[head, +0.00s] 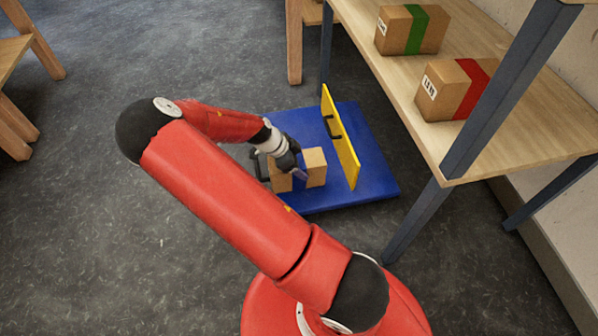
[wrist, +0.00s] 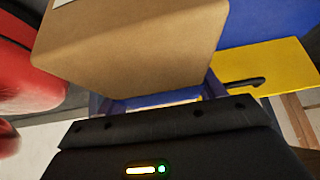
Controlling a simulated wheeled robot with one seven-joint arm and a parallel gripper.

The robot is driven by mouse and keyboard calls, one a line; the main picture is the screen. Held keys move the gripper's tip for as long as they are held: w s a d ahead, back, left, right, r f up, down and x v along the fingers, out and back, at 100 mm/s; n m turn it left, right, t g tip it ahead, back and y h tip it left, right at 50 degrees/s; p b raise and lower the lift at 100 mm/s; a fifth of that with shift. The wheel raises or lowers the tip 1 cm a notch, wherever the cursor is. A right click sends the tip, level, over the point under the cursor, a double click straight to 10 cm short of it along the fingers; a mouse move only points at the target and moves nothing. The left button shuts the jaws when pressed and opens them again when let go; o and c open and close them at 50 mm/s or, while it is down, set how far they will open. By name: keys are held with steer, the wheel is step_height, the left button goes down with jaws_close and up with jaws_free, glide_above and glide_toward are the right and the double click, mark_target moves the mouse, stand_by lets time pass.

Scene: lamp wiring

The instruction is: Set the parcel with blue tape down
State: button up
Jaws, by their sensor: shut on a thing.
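The cardboard parcel (head: 315,166) is in my gripper (head: 298,172), over the blue platform of a cart (head: 350,195). In the head view a blue band between its two tan parts looks like the tape, though it blends with the platform and a finger partly covers it. In the wrist view the parcel (wrist: 130,45) fills the upper middle, with a corner of a white label at its top edge. My gripper is shut on it. I cannot tell whether its underside touches the platform.
A yellow upright panel (head: 342,140) with a black handle stands on the platform, right of the parcel. A wooden shelf (head: 450,150) at the right bears a green-taped parcel (head: 412,30) and a red-taped parcel (head: 452,92). Its dark posts stand close to the platform.

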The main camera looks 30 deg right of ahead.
steer(key=shift+f+b, duration=0.35)
steer(key=shift+f, duration=1.6)
steer(key=shift+f, duration=0.1)
steer(key=o, duration=1.8)
steer(key=shift+c, duration=0.2)
